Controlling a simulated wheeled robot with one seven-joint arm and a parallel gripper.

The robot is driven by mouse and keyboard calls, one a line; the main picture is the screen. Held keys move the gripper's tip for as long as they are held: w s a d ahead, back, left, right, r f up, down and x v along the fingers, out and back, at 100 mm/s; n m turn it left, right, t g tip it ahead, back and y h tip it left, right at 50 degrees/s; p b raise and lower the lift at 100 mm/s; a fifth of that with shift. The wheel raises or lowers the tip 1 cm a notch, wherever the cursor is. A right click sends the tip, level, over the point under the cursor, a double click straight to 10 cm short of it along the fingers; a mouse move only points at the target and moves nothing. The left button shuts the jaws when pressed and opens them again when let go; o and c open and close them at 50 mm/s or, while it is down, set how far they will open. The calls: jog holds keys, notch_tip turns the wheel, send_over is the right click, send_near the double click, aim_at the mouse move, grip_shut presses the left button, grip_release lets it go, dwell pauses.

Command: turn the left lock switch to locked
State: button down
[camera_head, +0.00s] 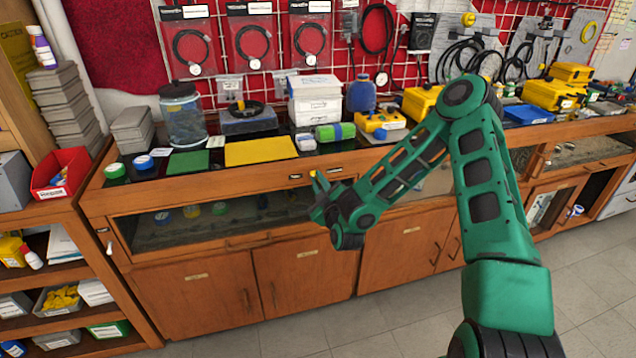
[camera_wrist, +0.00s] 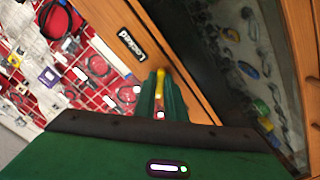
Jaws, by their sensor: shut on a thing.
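The left lock switch shows as a small yellow handle (camera_head: 313,174) on the wooden front rail of the bench. In the wrist view the yellow handle (camera_wrist: 160,82) sits between the two green fingers of my gripper (camera_wrist: 161,92). My gripper, seen in the head view (camera_head: 318,192), is shut on the handle. A black "Locked" label (camera_wrist: 131,43) is on the wood beside the switch. In the head view two small dark labels flank it, too small to read. The switch's base is partly hidden by the fingers.
The wooden bench (camera_head: 215,259) has a dark glass-fronted compartment (camera_head: 175,230) just below the rail. Its top carries a glass jar (camera_head: 184,115), a yellow mat (camera_head: 261,151), a green roll (camera_head: 334,132) and several yellow cases. The floor in front is clear.

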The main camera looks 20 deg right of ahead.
jog(key=m, duration=0.3)
jog(key=shift+m, duration=0.4)
jog(key=m, duration=0.4)
jog(key=shift+a+m, duration=0.1)
jog(key=shift+m, duration=0.2)
jog(key=m, duration=0.4)
jog(key=shift+m, duration=2.8)
jog(key=c, duration=1.9)
grip_release()
jog(key=shift+s, duration=0.1)
jog(key=shift+o, duration=0.4)
